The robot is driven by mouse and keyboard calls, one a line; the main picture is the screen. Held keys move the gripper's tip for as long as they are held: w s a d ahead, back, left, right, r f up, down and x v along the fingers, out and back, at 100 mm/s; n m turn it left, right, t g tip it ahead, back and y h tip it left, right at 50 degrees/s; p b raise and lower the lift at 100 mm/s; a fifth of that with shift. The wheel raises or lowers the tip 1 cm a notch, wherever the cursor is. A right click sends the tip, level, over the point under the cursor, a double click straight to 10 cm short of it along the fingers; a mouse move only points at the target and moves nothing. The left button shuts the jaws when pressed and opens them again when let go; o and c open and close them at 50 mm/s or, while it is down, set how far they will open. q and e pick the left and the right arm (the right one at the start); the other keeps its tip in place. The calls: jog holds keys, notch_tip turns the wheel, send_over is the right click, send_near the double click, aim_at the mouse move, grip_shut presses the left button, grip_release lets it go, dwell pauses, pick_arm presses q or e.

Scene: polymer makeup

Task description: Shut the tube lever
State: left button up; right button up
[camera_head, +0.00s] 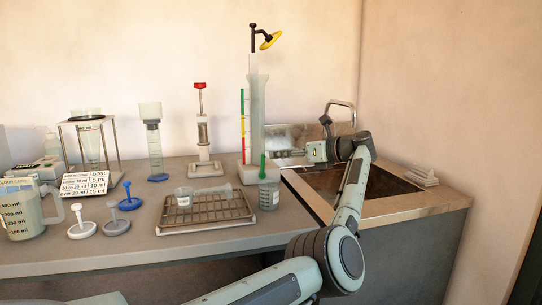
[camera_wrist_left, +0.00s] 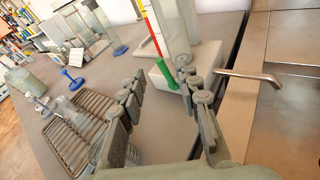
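A tall clear tube (camera_head: 257,115) stands on a white base at the back of the counter, with a red, yellow and green strip beside it. A green lever (camera_head: 262,166) stands out near the tube's foot, roughly upright in the head view; it also shows in the left wrist view (camera_wrist_left: 166,74). My left gripper (camera_head: 282,154) is just right of the tube's foot. In the left wrist view my left gripper (camera_wrist_left: 160,76) has its fingers apart, with the lever seen between the fingertips. I cannot tell whether they touch it. My right gripper is out of view.
A beaker (camera_head: 268,195) stands in front of the lever, beside a wire rack (camera_head: 206,211) holding glassware. A sink (camera_head: 365,186) with a faucet (camera_head: 339,108) lies to the right. A syringe stand (camera_head: 204,168) is left of the tube. A yellow-handled valve (camera_head: 268,40) tops the tube.

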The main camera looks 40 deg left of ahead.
pick_arm(q)
jog(key=v, duration=0.6)
jog(key=shift+f, duration=0.1)
dwell(0.3)
